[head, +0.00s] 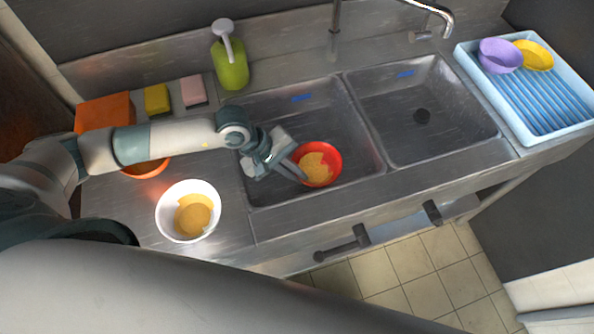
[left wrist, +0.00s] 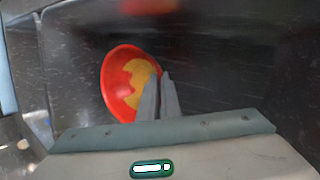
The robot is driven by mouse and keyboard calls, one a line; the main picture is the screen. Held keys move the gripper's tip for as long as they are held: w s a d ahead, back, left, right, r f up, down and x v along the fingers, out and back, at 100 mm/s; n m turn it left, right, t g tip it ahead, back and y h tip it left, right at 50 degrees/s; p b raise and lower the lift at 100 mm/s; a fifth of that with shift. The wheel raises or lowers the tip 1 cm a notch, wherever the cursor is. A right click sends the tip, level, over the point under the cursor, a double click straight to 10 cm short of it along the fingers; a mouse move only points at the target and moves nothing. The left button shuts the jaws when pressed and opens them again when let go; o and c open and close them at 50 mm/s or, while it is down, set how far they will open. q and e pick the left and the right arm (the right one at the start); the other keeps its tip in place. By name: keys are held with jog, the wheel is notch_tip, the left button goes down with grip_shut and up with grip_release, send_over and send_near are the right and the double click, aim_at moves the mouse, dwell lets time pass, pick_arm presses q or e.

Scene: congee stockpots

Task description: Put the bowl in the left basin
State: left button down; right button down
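A red bowl (head: 334,165) with yellow-orange stuff inside is over or in the left basin (head: 290,107), near its front right part. I cannot tell whether it touches the basin floor. My left gripper (head: 303,177) reaches in from the left with its fingers at the bowl's rim. In the left wrist view the two fingers (left wrist: 159,92) are close together, one inside and one outside the rim of the tilted-looking red bowl (left wrist: 115,86), so they appear shut on it. My right gripper is out of view.
A white bowl (head: 168,212) with yellow contents and a partly hidden orange bowl (head: 150,171) stand on the left counter. A green soap bottle (head: 231,68), sponges (head: 157,98) and an orange box (head: 104,108) stand behind. The right basin (head: 440,105) is empty. A blue rack (head: 541,103) holds purple and yellow bowls.

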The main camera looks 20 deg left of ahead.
pick_arm(q)
jog(key=shift+f, duration=0.15)
jog(key=c, duration=2)
grip_release()
jog(key=shift+r, duration=0.2)
jog(key=shift+a+r+b, duration=0.2)
jog(key=shift+a+b, duration=0.05)
jog(key=shift+b, duration=0.05)
jog(key=shift+b+v, duration=1.2)
jog(key=shift+v, duration=2.2)
